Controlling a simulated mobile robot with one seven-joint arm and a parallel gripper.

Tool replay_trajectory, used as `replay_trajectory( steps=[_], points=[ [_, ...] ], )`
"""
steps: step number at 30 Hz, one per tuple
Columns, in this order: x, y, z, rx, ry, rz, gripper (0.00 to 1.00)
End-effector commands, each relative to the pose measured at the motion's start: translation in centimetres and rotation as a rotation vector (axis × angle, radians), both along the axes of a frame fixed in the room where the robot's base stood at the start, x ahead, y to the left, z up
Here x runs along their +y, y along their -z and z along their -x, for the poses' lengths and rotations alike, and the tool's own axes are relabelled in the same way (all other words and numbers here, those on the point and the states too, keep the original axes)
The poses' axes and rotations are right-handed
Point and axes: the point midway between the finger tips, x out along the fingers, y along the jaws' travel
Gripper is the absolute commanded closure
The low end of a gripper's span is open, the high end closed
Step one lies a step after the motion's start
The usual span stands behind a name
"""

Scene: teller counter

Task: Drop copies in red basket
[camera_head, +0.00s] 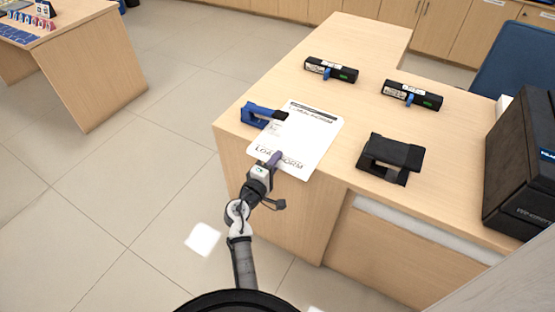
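A stack or sheet of white paper (310,137), printed with large words that seem to read "LOAN FORM", lies on the wooden counter near its front edge. My gripper (274,158) is at the near left edge of the paper, with its purplish fingertip over or against the printed side. The fingers overlap in this view, so I cannot tell whether they are shut on the paper or only touching it. I cannot tell if there is more than one sheet. No red basket is in view.
A blue punch-like tool (258,114) sits at the paper's left corner. A black punch (391,157) is to the right. Two black devices (331,70) (412,95) lie farther back. A black machine (524,165) stands at right. Another table (75,60) is at upper left, with open tiled floor between.

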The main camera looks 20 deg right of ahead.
Motion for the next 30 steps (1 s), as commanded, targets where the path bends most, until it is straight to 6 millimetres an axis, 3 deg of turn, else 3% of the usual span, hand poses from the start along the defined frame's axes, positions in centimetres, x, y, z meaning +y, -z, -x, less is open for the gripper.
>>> replay_trajectory(
  steps=[7, 16, 26, 30],
  points=[
    [-0.1, 0.0, 0.0, 0.000, 0.001, 0.000, 0.81],
    [-0.1, 0.0, 0.0, 0.000, 0.001, 0.000, 1.00],
    [0.0, 0.0, 0.0, 0.000, 0.001, 0.000, 1.00],
    [-0.1, -1.2, 0.0, -0.001, 0.001, 0.001, 1.00]
  ],
)
